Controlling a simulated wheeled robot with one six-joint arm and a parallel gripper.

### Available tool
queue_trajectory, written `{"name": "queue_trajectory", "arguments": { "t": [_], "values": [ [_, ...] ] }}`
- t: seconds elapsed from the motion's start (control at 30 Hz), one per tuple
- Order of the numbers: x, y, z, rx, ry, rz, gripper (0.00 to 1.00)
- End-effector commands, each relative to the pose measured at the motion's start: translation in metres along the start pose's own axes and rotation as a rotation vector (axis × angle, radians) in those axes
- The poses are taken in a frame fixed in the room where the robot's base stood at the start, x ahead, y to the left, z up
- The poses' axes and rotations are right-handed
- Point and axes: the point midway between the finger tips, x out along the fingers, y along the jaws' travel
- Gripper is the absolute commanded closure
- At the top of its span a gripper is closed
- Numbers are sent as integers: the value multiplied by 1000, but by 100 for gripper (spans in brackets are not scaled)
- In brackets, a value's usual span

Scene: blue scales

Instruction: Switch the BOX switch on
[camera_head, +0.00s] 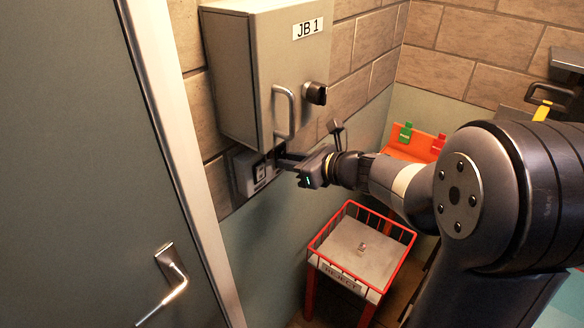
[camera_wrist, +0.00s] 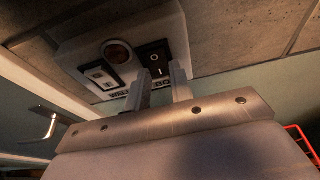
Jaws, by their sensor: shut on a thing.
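A pale switch plate (camera_wrist: 72,52) is on the wall. It also shows below the grey cabinet in the head view (camera_head: 241,178). In the wrist view it carries a round fitting (camera_wrist: 117,52), a left switch (camera_wrist: 98,76) with a white rocker, and a black rocker, the BOX switch (camera_wrist: 153,52), at right. The labels are partly hidden by my fingers. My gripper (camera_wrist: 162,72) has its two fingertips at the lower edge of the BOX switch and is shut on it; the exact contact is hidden. I cannot tell which way the rocker is tipped.
The grey JB 1 cabinet (camera_head: 229,80), with a handle (camera_head: 283,112) and black knob (camera_head: 315,93), hangs just above my gripper. A door (camera_head: 75,150) is at left. A red-railed REJECT tray (camera_head: 345,244) stands below; an orange rack (camera_head: 412,145) is behind.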

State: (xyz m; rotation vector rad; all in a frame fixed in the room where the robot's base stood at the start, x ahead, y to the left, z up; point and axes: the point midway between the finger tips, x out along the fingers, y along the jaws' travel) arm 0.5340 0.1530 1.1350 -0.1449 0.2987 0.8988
Motion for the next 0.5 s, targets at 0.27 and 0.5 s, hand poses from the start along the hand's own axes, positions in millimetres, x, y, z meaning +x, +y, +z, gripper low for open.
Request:
{"name": "queue_trajectory", "arguments": {
  "t": [0.27, 0.5],
  "values": [
    [3, 0, -9, -2, -96, 0, 100],
    [3, 0, -8, -2, -166, 1, 100]
  ]
}}
